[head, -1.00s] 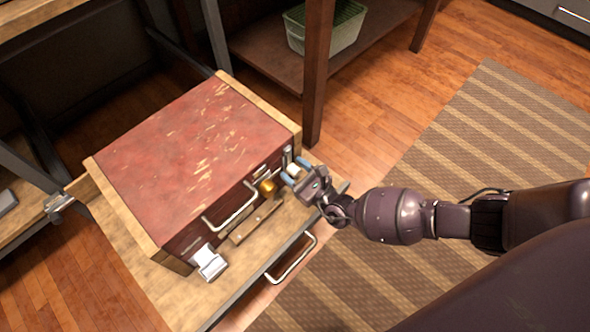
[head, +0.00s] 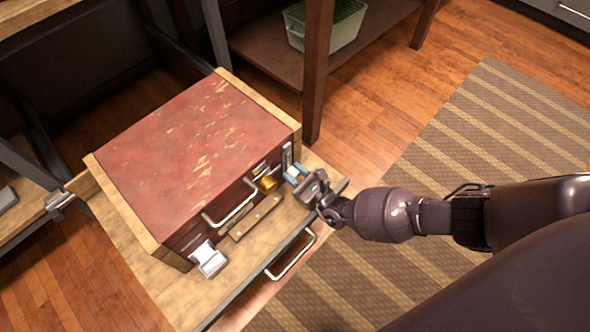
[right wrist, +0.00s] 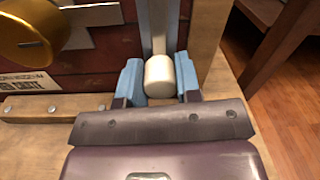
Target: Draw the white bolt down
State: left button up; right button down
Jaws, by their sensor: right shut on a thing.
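A red wooden box (head: 195,135) with a worn top sits on a pulled-out wooden drawer board. The white bolt (right wrist: 159,77) is a pale rounded knob on a stem that runs up a grey metal plate (right wrist: 157,20) on the box's front, at its right end. My right gripper (head: 297,174) is at that front corner. In the right wrist view its blue fingers (right wrist: 159,84) are shut on the bolt's knob, one on each side. In the head view the fingers mostly hide the knob. My left gripper is not in view.
A brass knob (head: 267,184) and a metal handle (head: 231,208) are left of the bolt on the box front. A white latch (head: 209,260) lies further left. The drawer's handle (head: 291,255) is below. A dark table leg (head: 317,75) stands just behind.

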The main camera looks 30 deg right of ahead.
jog(key=shift+s+f, duration=0.15)
jog(key=shift+f, duration=0.1)
jog(key=c, duration=0.8)
grip_release()
jog(key=shift+s+d, duration=0.1)
jog(key=shift+s, duration=0.05)
pick_arm(q)
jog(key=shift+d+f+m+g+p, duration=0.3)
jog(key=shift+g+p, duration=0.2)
jog(key=shift+p, duration=0.5)
pick_arm(e)
jog(key=v, duration=1)
jog(key=shift+s, duration=0.2)
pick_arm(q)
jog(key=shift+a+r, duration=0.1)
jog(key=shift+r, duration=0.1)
pick_arm(e)
jog(key=shift+w, duration=0.1)
